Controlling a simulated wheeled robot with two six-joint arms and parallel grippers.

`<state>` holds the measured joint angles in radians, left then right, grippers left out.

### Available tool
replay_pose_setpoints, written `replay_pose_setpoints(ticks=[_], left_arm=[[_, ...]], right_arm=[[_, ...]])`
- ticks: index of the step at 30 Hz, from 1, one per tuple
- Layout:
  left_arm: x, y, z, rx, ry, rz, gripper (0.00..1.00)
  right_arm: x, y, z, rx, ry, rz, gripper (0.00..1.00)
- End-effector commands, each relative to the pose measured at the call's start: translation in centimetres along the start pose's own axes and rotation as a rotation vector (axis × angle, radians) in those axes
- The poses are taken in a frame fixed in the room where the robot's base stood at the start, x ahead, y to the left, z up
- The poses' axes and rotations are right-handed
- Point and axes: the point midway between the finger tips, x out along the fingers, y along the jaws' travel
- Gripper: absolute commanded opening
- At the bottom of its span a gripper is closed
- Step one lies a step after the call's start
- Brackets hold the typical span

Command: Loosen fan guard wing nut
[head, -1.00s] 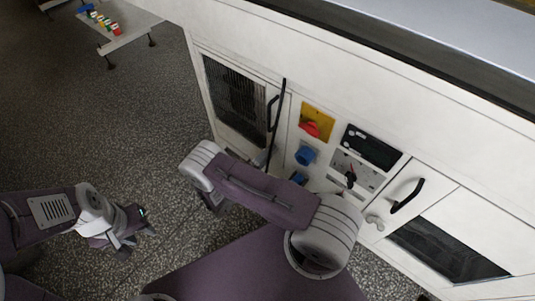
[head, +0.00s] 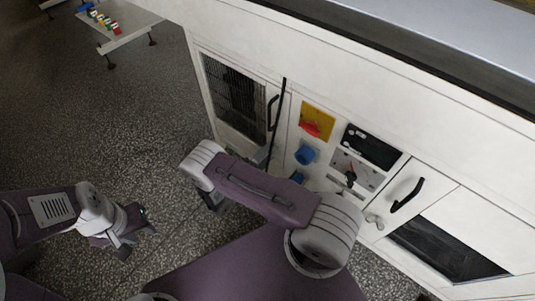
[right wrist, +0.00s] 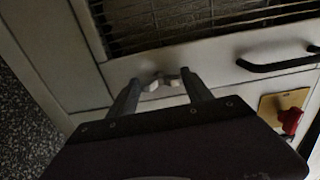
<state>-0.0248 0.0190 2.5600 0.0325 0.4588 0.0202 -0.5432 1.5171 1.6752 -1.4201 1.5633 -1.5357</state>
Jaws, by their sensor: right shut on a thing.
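The fan guard, a dark mesh panel (head: 235,100) in a white frame, is at the left of the white machine front. Its mesh also shows at the top of the right wrist view (right wrist: 200,20). Just below its frame, a small pale wing nut (right wrist: 152,87) sits between the fingertips of my right gripper (right wrist: 163,84), which is shut on it. In the head view my own right arm hides most of that gripper and the nut. My left gripper (head: 135,240) is open and empty above the floor at the lower left, away from the machine.
A black door handle (head: 272,113) stands right of the guard. Further right are a red knob on a yellow plate (head: 316,118), a blue knob (head: 305,154), a dark display (head: 371,146) and a windowed door (head: 455,250). A small table (head: 120,28) stands far left.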

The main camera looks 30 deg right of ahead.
Motion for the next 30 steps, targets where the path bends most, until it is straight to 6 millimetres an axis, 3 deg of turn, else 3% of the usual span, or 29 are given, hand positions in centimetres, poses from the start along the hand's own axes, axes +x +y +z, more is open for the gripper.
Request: replay_pose_setpoints(ticks=[1, 3, 13, 24, 30], left_arm=[[0.0, 0.0, 0.0, 0.000, 0.000, 0.000, 0.36], [0.0, 0.0, 0.0, 0.000, 0.000, 0.000, 0.36], [-0.2, 0.0, 0.0, 0.000, 0.000, 0.000, 0.36], [-1.6, 0.0, -0.2, 0.000, 0.000, 0.000, 0.36], [-1.7, 0.0, -0.2, 0.000, 0.000, 0.000, 0.36]], right_arm=[[0.0, 0.0, 0.0, -0.002, -0.001, 0.001, 0.66], [0.0, 0.0, 0.0, -0.002, -0.001, 0.001, 0.80], [-0.4, -0.1, 0.1, 0.000, -0.003, 0.000, 0.80], [-7.8, -0.1, 0.1, 0.000, -0.005, 0.000, 0.80], [-9.1, 0.0, 0.0, -0.002, 0.000, 0.001, 0.80]])
